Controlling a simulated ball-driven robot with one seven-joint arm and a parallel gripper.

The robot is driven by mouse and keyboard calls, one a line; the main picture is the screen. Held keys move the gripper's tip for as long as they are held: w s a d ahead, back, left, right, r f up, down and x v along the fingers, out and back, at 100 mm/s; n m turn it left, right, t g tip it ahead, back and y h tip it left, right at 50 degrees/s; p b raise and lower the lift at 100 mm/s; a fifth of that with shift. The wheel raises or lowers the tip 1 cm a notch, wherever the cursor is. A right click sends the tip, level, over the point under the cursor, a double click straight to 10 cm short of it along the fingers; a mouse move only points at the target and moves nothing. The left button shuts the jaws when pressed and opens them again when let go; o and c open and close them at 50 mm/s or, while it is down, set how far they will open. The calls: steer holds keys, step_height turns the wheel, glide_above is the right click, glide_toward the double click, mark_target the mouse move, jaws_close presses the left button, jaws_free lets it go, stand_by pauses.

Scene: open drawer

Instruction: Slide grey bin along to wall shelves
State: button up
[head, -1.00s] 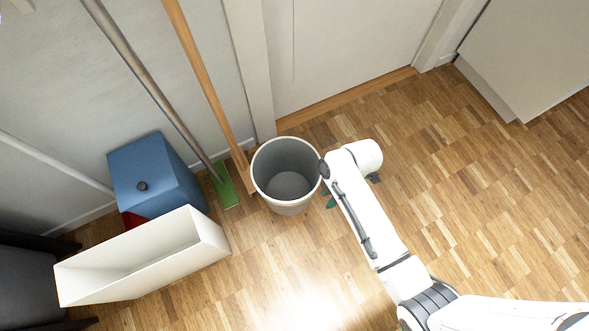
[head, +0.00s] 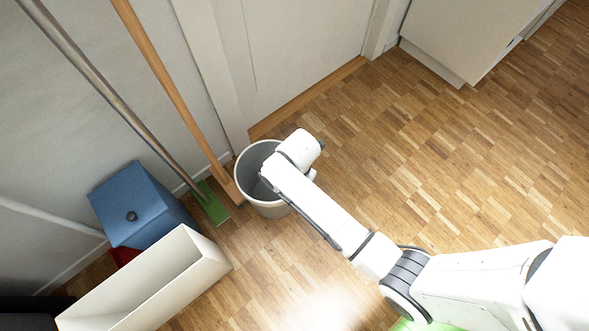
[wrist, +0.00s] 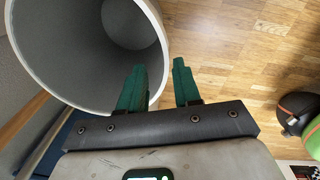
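The grey bin (head: 262,206) stands upright on the wood floor beside the wall, open at the top. My arm's end covers its right side in the head view, and my gripper's fingers are hidden there. In the wrist view the bin (wrist: 45,48) fills the upper left, its mouth facing the camera. My gripper (wrist: 160,66) has two green fingers apart. The left finger overlaps the bin's opening and the right one is over the floor outside, with the near rim between them. I cannot tell how deep they reach or whether they touch. No wall shelves are clearly in view.
A green broom head (head: 211,204) and a wooden pole (head: 178,90) stand close left of the bin. A blue box (head: 140,205) and an open white box (head: 160,285) are further left. A white cabinet (head: 470,35) is at upper right. Floor (head: 450,150) on the right is clear.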

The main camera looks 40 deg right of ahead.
steer(key=f+b, duration=0.4)
steer(key=f, duration=0.5)
steer(key=shift+w+f+b, duration=0.2)
steer(key=shift+b, duration=0.2)
jaws_close()
stand_by(1.0)
